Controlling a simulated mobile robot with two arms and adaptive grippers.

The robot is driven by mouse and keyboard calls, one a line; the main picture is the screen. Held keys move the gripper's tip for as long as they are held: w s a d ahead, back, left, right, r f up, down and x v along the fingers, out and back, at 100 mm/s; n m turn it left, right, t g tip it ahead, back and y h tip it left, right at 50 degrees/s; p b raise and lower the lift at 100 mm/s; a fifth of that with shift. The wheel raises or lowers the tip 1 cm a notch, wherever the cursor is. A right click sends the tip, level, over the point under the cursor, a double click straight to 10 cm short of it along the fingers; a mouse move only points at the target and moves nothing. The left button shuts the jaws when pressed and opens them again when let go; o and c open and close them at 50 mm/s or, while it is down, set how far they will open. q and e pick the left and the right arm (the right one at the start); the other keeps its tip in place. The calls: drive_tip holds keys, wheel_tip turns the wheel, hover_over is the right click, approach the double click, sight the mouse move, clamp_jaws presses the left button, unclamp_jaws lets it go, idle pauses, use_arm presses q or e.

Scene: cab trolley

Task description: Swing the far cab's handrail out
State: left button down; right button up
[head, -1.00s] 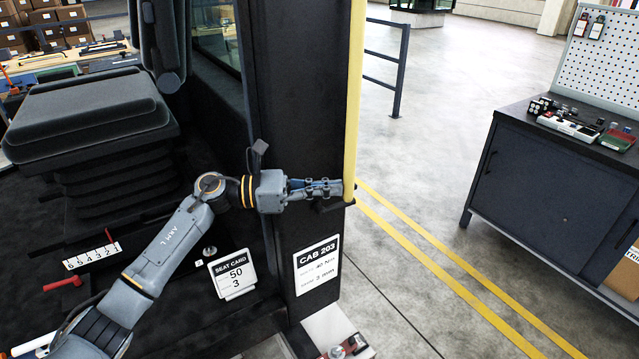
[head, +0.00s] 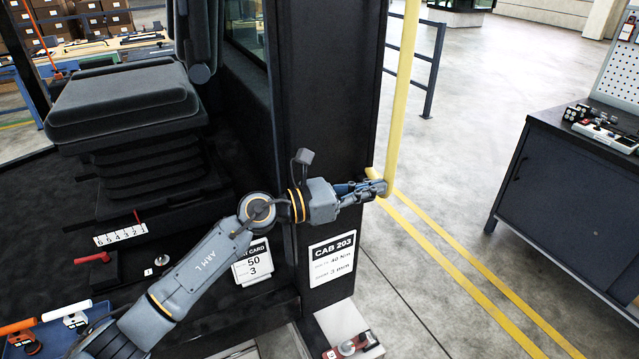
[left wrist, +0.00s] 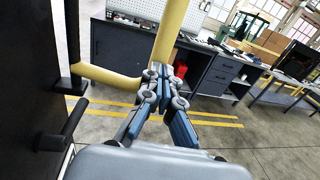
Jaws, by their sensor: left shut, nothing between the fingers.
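The yellow handrail (head: 404,95) stands along the right side of the cab's black pillar (head: 325,110), with a narrow gap between them. In the left wrist view the handrail (left wrist: 170,35) bends at its lower end towards a black bracket (left wrist: 70,84) on the pillar side. My left gripper (head: 380,188) is shut and empty, its fingertips at the rail's lower bend. In the left wrist view the closed fingers (left wrist: 163,82) overlap the rail's lower part; I cannot tell whether they touch it. My right gripper is out of view.
A cab card (head: 332,259) is on the pillar's lower part. The cab seat (head: 125,105) is at left, above a seat card (head: 253,262). A dark cabinet (head: 570,190) stands at right, and a blue-grey railing (head: 432,75) behind. Concrete floor between is clear.

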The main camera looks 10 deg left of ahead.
sight(391, 188)
use_arm(q)
drive_tip(key=shift+w+d, duration=0.1)
drive_tip(key=shift+d, duration=0.65)
drive_tip(key=shift+w+d+b, duration=0.2)
drive_tip(key=shift+d+b, duration=0.25)
drive_tip(key=shift+d, duration=0.7)
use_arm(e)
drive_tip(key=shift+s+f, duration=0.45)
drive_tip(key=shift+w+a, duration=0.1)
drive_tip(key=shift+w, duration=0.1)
